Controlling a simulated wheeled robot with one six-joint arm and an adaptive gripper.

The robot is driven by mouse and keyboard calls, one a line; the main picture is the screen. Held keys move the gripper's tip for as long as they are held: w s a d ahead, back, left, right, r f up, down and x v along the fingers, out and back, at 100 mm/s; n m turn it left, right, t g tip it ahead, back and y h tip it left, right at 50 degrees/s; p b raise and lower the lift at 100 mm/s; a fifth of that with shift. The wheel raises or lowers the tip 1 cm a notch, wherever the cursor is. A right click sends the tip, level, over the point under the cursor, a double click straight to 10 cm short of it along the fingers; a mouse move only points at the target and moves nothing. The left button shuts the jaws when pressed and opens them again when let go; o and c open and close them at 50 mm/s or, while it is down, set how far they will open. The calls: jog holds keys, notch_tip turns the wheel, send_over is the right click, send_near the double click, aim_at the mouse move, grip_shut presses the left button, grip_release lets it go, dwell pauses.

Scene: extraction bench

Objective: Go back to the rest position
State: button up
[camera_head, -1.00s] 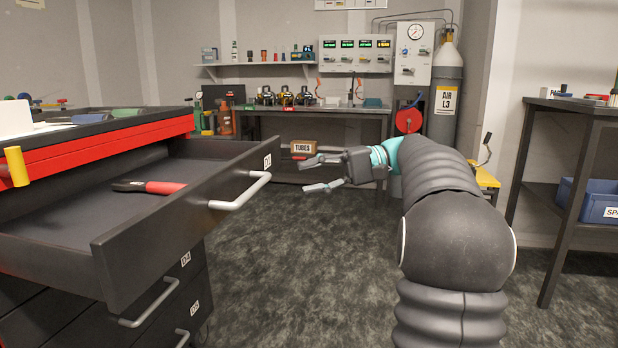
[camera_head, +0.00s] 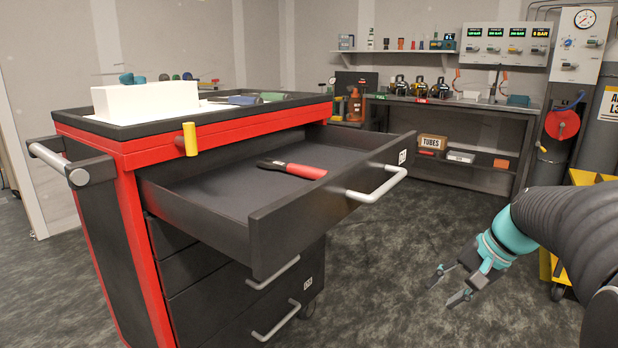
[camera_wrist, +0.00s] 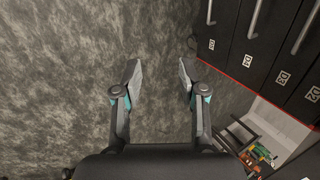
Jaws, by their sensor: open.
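My gripper (camera_head: 451,286) is open and empty, held in the air over the dark floor at the lower right of the head view, to the right of the red and black tool cabinet (camera_head: 142,255). In the wrist view my gripper's fingers (camera_wrist: 160,72) are spread apart with only floor between them. The cabinet's top drawer (camera_head: 262,236) is pulled open. A tool with a red handle (camera_head: 304,171) lies inside the drawer, away from my gripper.
The drawer's grey handle (camera_head: 378,187) sticks out towards my arm. A workbench (camera_head: 455,104) with a TUBES box (camera_head: 432,142) stands at the back. A yellow cart (camera_head: 590,178) is partly behind my arm. The floor (camera_head: 400,250) between cabinet and bench is clear.

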jog(key=s+a+r+n+h+p, duration=0.1)
jog(key=s+a+n+p, duration=0.1)
jog(key=s, duration=0.4)
jog(key=s+a+r+n+t+h+p, duration=0.1)
jog(key=s+a+r+n+h+p, duration=0.1)
jog(key=s+a, duration=0.3)
jog(key=s+a+r+n+t+h+p, duration=0.1)
jog(key=s+a+n+p, duration=0.1)
jog(key=s, duration=0.6)
jog(key=shift+a+r+n+h, duration=0.2)
jog(key=shift+a+n+h, duration=0.2)
jog(key=shift+a+n, duration=0.5)
